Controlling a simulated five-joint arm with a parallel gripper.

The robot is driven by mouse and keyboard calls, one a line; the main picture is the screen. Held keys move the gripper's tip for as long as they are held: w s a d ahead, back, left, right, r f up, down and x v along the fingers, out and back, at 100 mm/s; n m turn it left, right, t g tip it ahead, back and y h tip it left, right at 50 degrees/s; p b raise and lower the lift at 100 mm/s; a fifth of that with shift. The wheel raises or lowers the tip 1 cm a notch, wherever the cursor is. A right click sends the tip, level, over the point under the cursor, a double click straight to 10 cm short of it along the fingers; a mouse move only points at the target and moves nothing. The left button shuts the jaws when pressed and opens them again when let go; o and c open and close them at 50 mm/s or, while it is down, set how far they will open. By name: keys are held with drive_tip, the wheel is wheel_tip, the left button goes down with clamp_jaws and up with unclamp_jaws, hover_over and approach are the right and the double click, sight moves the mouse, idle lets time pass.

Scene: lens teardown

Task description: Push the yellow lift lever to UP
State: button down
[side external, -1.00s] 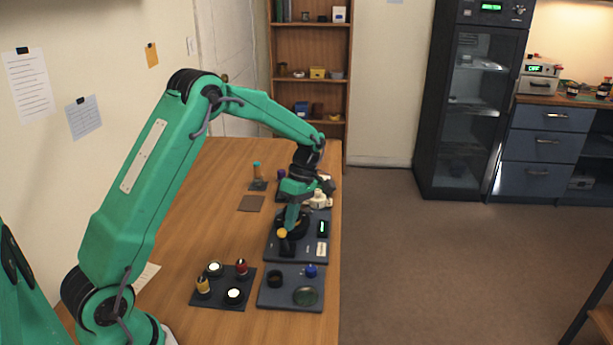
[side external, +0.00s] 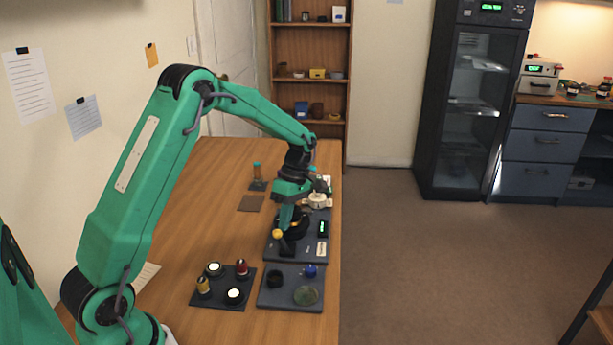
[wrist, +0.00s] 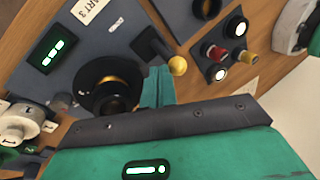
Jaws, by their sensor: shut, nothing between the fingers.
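The yellow lift lever shows as a yellow ball (side external: 277,234) on a dark arm, on the dark lens fixture (side external: 312,253). In the wrist view the yellow ball (wrist: 178,66) stands at the end of its dark arm, right of a black lens ring (wrist: 107,88). My gripper (side external: 286,222) is shut and empty, low over the fixture and close beside the ball. In the wrist view its green fingertip (wrist: 157,84) is just below and left of the ball. I cannot tell whether they touch. No UP mark is readable.
A green-lit display (side external: 322,229) sits on the fixture. A dark pad with red, yellow and white-topped buttons (side external: 222,300) and a tray with a blue knob and rings (side external: 290,303) lie nearer. A white dial part (side external: 318,200) stands behind. The wooden table (side external: 215,220) is clear left of the fixture.

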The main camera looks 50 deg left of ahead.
drive_tip(key=shift+w+d, duration=0.25)
drive_tip(key=shift+w, duration=0.05)
drive_tip(key=shift+w, duration=0.2)
drive_tip(key=shift+w+a, duration=0.15)
drive_tip(key=shift+w, duration=0.75)
drive_tip(key=shift+w+a, duration=0.15)
drive_tip(key=shift+w, duration=0.75)
drive_tip(key=v, duration=1)
drive_tip(key=shift+s+a, duration=0.35)
drive_tip(key=shift+a, duration=0.05)
drive_tip(key=shift+r, duration=0.1)
drive_tip(key=m, duration=0.3)
drive_tip(key=shift+w+d, duration=0.25)
drive_tip(key=shift+d, duration=0.1)
